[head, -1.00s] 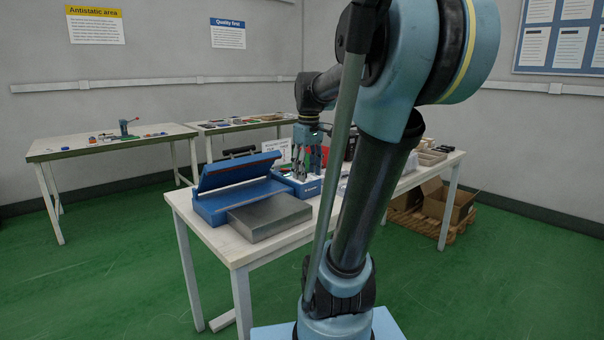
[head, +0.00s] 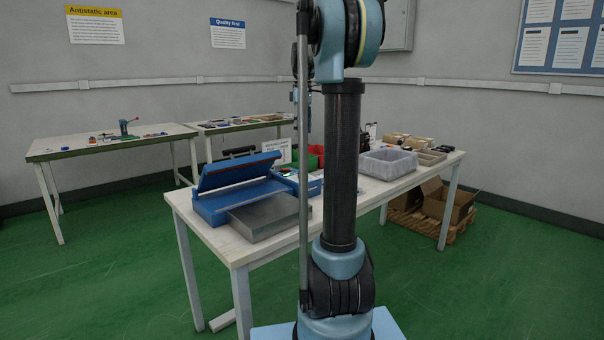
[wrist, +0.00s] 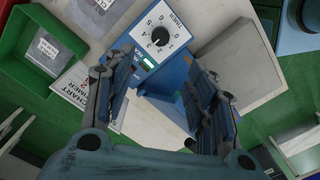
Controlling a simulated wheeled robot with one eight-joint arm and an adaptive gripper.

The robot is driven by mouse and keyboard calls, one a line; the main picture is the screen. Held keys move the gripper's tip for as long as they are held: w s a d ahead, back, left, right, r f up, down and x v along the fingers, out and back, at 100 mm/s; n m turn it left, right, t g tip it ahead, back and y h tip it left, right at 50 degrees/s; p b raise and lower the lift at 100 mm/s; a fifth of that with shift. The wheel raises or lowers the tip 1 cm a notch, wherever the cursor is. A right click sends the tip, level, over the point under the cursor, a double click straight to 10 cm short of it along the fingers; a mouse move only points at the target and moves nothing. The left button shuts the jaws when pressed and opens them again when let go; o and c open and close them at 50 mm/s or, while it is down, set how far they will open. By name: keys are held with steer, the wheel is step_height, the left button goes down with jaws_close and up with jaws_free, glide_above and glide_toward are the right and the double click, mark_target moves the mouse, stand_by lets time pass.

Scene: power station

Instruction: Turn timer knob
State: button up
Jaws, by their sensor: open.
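The timer knob (wrist: 160,36) is a black round knob on a white dial with numbers, on a blue housing, at the top middle of the wrist view. My gripper (wrist: 165,78) is open and empty, its two fingers spread below the dial in that view, apart from the knob. In the head view the blue machine (head: 238,187) with its raised lid stands on the white table. The dial is hidden in the head view, and my arm covers part of the table; my gripper's fingers cannot be made out there.
A grey metal block (head: 268,217) sits at the table's near edge. A grey translucent bin (head: 388,164) and red and green bins stand farther back. Cardboard boxes (head: 450,202) are on a pallet below.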

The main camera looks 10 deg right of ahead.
mark_target(303, 171)
step_height(303, 171, down, 17)
steer(key=shift+f, duration=0.1)
stand_by(0.6)
steer(key=c, duration=1.1)
